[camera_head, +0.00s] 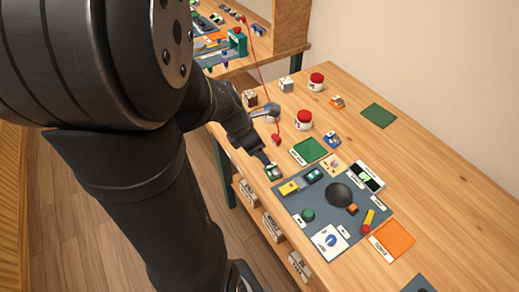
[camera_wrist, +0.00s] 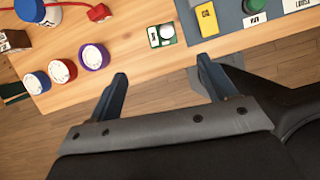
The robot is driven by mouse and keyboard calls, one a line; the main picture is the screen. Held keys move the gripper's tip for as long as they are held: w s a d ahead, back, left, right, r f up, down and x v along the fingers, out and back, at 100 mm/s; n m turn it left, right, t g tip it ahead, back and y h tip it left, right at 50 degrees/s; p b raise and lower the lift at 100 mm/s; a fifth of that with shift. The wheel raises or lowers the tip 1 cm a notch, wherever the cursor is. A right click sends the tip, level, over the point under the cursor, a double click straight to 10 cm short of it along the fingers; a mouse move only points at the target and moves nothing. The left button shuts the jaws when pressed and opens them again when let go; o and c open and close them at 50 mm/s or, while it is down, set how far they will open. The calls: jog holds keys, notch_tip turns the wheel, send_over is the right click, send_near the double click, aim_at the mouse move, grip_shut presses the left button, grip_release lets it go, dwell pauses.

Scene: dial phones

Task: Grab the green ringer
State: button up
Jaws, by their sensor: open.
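The green ringer (camera_head: 273,172) appears as a small green block with a pale round part, near the table's front edge, left of the grey mat. In the wrist view the green ringer (camera_wrist: 162,36) lies ahead of my gripper, roughly centred between the fingers. My gripper (camera_wrist: 161,70) is open and empty, its two fingers apart and not touching the ringer. In the head view my gripper (camera_head: 261,156) is close beside the ringer, and my arm partly hides it.
The grey mat (camera_head: 288,208) holds a yellow block (camera_head: 289,187), a black dome (camera_head: 339,195) and a green knob (camera_head: 307,214). Blue, red and purple round dials (camera_wrist: 94,57) stand left in the wrist view. A red-topped jar (camera_head: 304,120) and a blue ringer (camera_head: 331,139) are farther back.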

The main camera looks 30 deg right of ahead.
aim_at(273, 168)
jog(key=x, duration=1.3)
jog(key=shift+s+f, duration=0.1)
jog(key=shift+s, duration=0.05)
jog(key=shift+c, duration=0.3)
jog(key=c, duration=1.1)
jog(key=shift+c, duration=0.2)
